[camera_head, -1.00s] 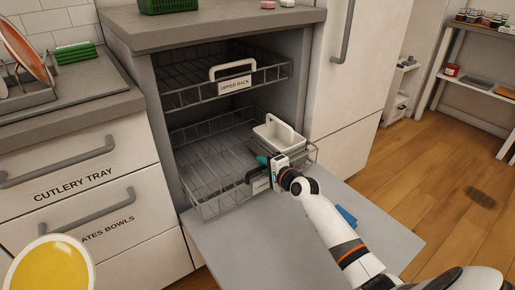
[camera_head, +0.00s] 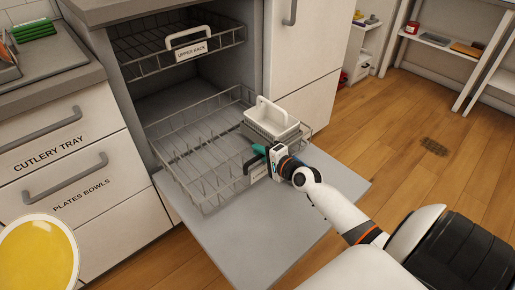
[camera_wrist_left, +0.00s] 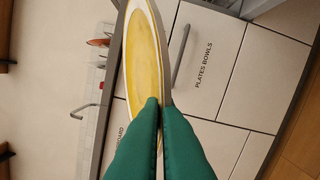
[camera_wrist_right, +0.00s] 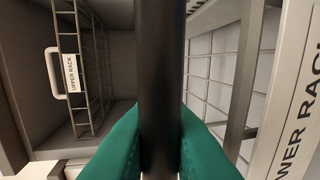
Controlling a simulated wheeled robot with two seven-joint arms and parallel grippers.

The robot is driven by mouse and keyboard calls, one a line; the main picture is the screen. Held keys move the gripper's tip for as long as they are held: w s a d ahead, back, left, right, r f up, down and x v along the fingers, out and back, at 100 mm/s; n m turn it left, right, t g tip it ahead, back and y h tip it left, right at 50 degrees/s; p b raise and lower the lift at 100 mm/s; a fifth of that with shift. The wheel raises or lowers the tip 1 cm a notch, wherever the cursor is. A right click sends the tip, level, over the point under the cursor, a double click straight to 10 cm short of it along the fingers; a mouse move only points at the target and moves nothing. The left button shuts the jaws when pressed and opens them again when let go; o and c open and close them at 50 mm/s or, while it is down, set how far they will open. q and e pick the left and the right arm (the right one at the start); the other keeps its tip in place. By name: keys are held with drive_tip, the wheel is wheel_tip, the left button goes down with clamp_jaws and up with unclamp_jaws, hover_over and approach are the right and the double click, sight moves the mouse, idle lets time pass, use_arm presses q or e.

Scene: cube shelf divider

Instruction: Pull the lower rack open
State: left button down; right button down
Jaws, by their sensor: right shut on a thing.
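The lower rack (camera_head: 190,165) is a grey wire rack standing well out of the dishwasher, above the lowered door. My right gripper (camera_head: 264,155) is at its front and shut on the dark handle (camera_head: 249,166). In the right wrist view the handle (camera_wrist_right: 160,60) runs between the green fingers, and part of the "LOWER RACK" label (camera_wrist_right: 299,115) shows at right. My left gripper (camera_wrist_left: 160,108) is shut on the edge of a yellow plate with a white rim (camera_wrist_left: 141,60). The plate also shows at the lower left of the head view (camera_head: 38,262); that gripper is hidden there.
A pale basket with a handle (camera_head: 270,122) sits in the lower rack's right side. The upper rack (camera_head: 160,62) is above, partly out. The open door (camera_head: 235,235) lies flat below.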

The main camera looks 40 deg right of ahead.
drive_tip(key=shift+s+a+f, duration=0.1)
drive_tip(key=shift+f, duration=0.05)
drive_tip(key=c, duration=1.7)
unclamp_jaws()
drive_tip(key=a+v, duration=0.1)
drive_tip(key=v, duration=1.1)
drive_tip(key=shift+d+p, duration=0.45)
drive_tip(key=shift+d, duration=0.05)
